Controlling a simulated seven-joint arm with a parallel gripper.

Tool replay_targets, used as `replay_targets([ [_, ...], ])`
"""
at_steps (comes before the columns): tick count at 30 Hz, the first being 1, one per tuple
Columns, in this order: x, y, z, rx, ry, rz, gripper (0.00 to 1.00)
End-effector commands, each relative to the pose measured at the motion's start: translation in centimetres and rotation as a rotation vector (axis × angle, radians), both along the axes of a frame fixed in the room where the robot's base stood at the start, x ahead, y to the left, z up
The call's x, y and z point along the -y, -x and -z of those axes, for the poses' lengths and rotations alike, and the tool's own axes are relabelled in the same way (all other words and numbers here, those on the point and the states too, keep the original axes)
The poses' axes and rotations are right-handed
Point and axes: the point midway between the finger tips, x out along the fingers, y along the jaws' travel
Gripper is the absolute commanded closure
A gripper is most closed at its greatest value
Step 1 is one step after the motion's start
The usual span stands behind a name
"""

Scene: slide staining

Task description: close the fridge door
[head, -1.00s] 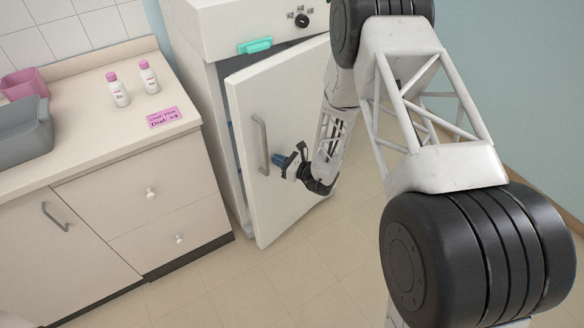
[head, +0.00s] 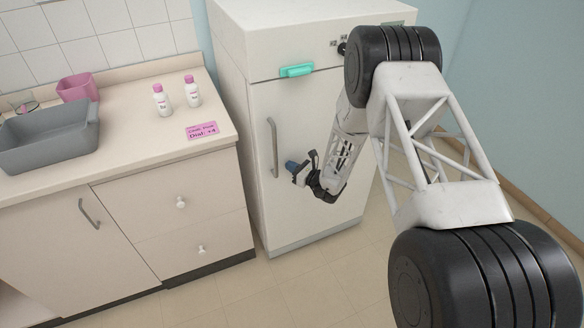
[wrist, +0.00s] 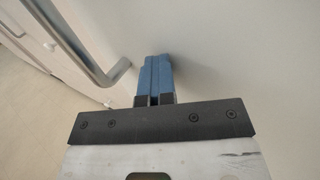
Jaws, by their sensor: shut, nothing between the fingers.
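The white fridge (head: 235,60) stands right of the counter. Its door (head: 310,105) lies flush with the front of the body in the head view, with no gap that I can see. The grey door handle (head: 273,147) runs upright near the door's left edge; it also shows in the wrist view (wrist: 88,48), left of my fingers. My gripper (head: 291,165) is shut and empty, right of the handle and at the door's face. In the wrist view the blue fingertips (wrist: 154,75) are together, at or very near the white door surface (wrist: 235,50); contact is hard to tell.
A teal piece (head: 296,71) sits at the door's top edge, below the control panel. The counter (head: 130,135) on the left holds a grey basin (head: 45,145), a pink container (head: 77,88), two pink-capped bottles (head: 163,101) and a pink label (head: 202,131). Floor in front is clear.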

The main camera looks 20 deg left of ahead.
Motion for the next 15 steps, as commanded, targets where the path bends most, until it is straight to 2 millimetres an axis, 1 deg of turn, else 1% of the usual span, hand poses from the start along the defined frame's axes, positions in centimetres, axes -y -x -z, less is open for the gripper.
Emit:
replay_targets([
  [1, -1.4, -0.8, -0.3, 0.011, 0.004, -0.002, 1.00],
  [8, -1.3, -0.7, -0.3, 0.011, 0.003, -0.001, 1.00],
  [15, -0.2, 0.2, -0.3, 0.009, 0.002, -0.001, 1.00],
])
